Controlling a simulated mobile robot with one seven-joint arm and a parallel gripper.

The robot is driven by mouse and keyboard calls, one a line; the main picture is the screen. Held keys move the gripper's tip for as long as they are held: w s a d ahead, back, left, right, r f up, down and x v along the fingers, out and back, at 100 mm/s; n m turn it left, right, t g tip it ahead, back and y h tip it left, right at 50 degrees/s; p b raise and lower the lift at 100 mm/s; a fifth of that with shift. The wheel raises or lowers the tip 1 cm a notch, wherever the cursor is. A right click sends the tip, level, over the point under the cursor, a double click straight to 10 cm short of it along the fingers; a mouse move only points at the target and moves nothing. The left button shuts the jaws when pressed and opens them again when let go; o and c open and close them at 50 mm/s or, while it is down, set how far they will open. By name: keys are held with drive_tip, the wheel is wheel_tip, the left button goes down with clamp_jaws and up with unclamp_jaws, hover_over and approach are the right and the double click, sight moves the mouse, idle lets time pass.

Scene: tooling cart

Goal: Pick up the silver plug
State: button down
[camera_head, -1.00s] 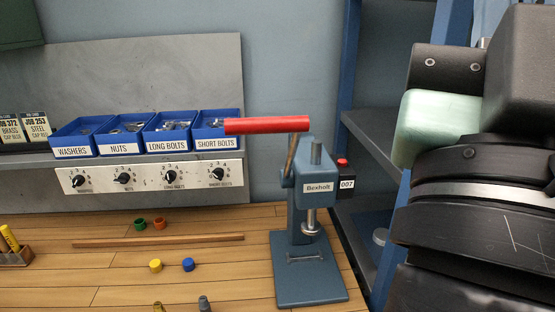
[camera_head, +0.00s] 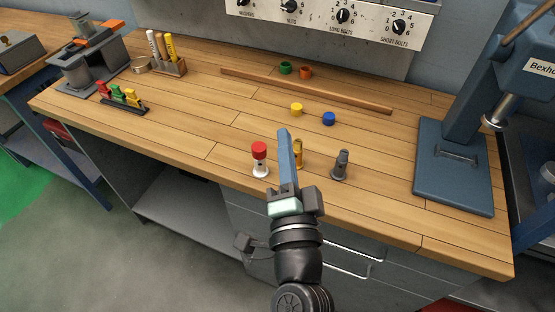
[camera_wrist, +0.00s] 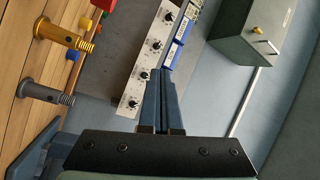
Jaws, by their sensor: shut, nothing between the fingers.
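The silver plug (camera_head: 341,164) is a grey, stepped piece standing upright on the wooden bench near its front edge. In the wrist view the silver plug (camera_wrist: 44,92) shows at the left, a flanged grey pin with a threaded end. A similar gold plug (camera_head: 298,154) stands to its left, partly hidden behind my gripper; it also shows in the wrist view (camera_wrist: 62,34). My gripper (camera_head: 284,133) is shut and empty, its blue fingers together above the front of the bench, left of the silver plug and apart from it.
Yellow (camera_head: 296,109) and blue (camera_head: 329,118) caps lie behind, before a wooden strip (camera_head: 300,89). The blue press (camera_head: 455,165) stands at the right. Bench between silver plug and press is clear.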

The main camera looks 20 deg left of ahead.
sight(273, 178)
drive_tip(key=s+f+m+g+h+b, duration=0.1)
drive_tip(key=s+f+m, duration=0.15)
drive_tip(key=f, duration=0.45)
drive_tip(key=s+f+m+g, duration=0.1)
drive_tip(key=s+f+m, duration=0.15)
drive_tip(key=f, duration=0.45)
drive_tip(key=x, duration=0.3)
drive_tip(key=p+x, duration=0.1)
drive_tip(key=x, duration=0.3)
drive_tip(key=r+p+x, duration=0.1)
drive_tip(key=x, duration=0.2)
drive_tip(key=shift+w, duration=0.3)
drive_tip(key=shift+f, duration=0.1)
